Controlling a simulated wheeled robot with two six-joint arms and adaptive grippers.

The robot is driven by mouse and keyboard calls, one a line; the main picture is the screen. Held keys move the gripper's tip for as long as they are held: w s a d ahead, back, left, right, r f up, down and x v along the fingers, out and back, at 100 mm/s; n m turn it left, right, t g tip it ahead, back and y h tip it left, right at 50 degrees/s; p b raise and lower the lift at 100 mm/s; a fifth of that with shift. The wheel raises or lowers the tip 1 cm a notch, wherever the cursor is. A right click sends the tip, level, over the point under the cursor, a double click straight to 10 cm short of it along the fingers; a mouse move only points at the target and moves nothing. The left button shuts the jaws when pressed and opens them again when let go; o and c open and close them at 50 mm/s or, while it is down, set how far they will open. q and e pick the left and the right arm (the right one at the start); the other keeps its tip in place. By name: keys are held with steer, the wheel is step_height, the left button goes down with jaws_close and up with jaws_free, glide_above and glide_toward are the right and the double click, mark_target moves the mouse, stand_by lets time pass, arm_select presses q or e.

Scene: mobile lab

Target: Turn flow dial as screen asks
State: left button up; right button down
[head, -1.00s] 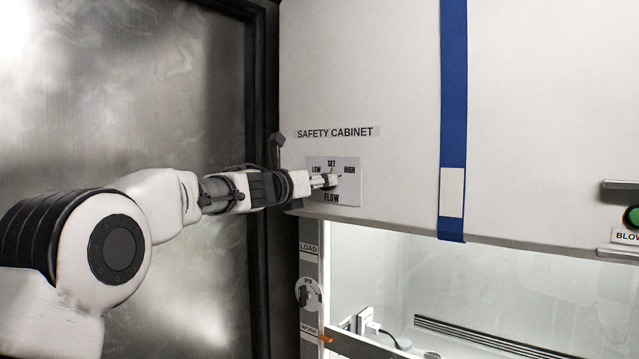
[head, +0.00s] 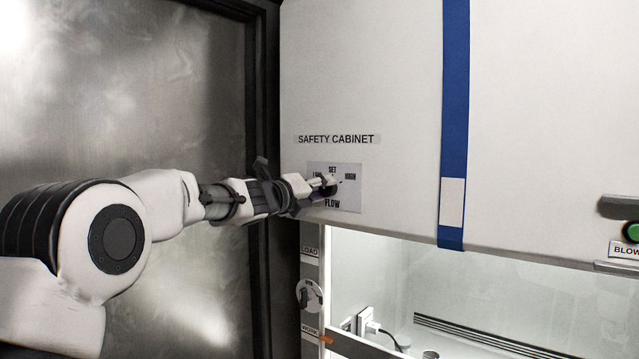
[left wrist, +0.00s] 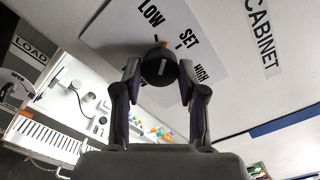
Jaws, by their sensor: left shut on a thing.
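The flow dial (left wrist: 159,68) is a dark round knob on a white plate (head: 349,200) marked LOW, SET, HIGH and FLOW, on the safety cabinet front. It also shows in the head view (head: 329,188), partly hidden by my gripper. My left gripper (left wrist: 159,78) is shut on the dial, one finger on each side. In the left wrist view an orange mark on the dial's rim lies on the side of the scale, between LOW and SET. No screen with a request can be made out. My right gripper is not in view.
The cabinet front (head: 390,100) carries a blue strip (head: 455,60). Below it is the lit work opening (head: 480,300). A LOAD/WORK switch (head: 309,295) sits under the dial, and a green button (head: 632,232) at far right. A metal door (head: 120,90) stands at left.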

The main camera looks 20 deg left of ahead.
arm_select(q)
steer(key=shift+n+p, duration=1.05)
steer(key=shift+n, duration=1.15)
steer(key=o, duration=1.1)
steer(key=shift+o, duration=0.2)
steer(key=shift+w+d+f, duration=0.1)
steer(key=shift+w+d, duration=0.05)
steer(key=v, duration=1.1)
steer(key=shift+s, duration=0.4)
